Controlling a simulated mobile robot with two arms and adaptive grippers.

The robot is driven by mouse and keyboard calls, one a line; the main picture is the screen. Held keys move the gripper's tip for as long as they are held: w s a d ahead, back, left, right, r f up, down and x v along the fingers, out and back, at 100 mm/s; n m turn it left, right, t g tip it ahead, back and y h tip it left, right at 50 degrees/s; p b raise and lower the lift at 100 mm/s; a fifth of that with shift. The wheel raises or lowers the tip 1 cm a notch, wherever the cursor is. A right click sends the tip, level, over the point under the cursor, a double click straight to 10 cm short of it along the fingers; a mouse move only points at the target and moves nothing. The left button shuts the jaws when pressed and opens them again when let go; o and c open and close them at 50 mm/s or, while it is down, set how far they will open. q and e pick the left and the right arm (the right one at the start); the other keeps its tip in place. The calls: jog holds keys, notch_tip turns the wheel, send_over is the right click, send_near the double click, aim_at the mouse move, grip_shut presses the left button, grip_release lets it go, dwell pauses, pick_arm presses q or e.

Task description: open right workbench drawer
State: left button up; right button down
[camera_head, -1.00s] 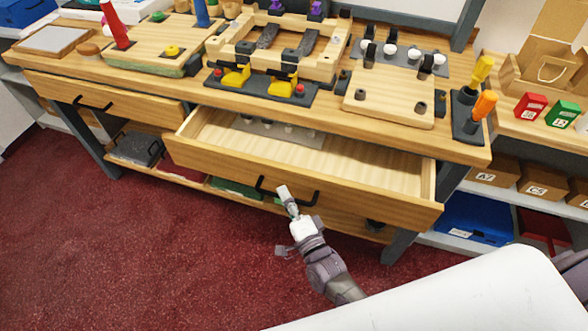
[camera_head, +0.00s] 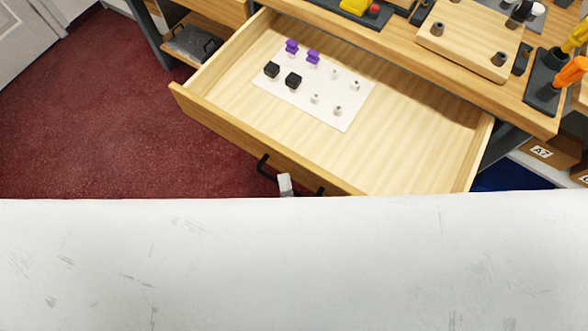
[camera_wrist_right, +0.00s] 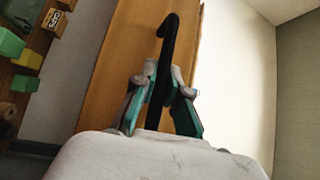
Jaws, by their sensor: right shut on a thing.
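The right workbench drawer (camera_head: 225,117) is pulled far out in the head view, and its inside shows. Its black bar handle (camera_head: 264,166) is on the front face, partly hidden behind my white body. My right gripper (camera_head: 285,184) is at the handle, with only its tip showing above the white surface. In the right wrist view the fingers of my right gripper (camera_wrist_right: 163,95) are shut around the black handle (camera_wrist_right: 168,50), against the wooden drawer front (camera_wrist_right: 125,55). My left gripper is not in view.
Inside the drawer a white sheet (camera_head: 345,122) carries purple pieces (camera_head: 292,46), black pieces (camera_head: 293,81) and several small pale pieces. The workbench top (camera_head: 430,68) holds a wooden board (camera_head: 470,35) and a dark tool holder (camera_head: 541,92). Red floor (camera_head: 90,120) is clear at left.

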jog(key=shift+s+a, duration=0.15)
jog(key=shift+s, duration=0.1)
jog(key=c, duration=1.2)
grip_release()
jog(key=v, duration=0.7)
jog(key=shift+s, duration=0.2)
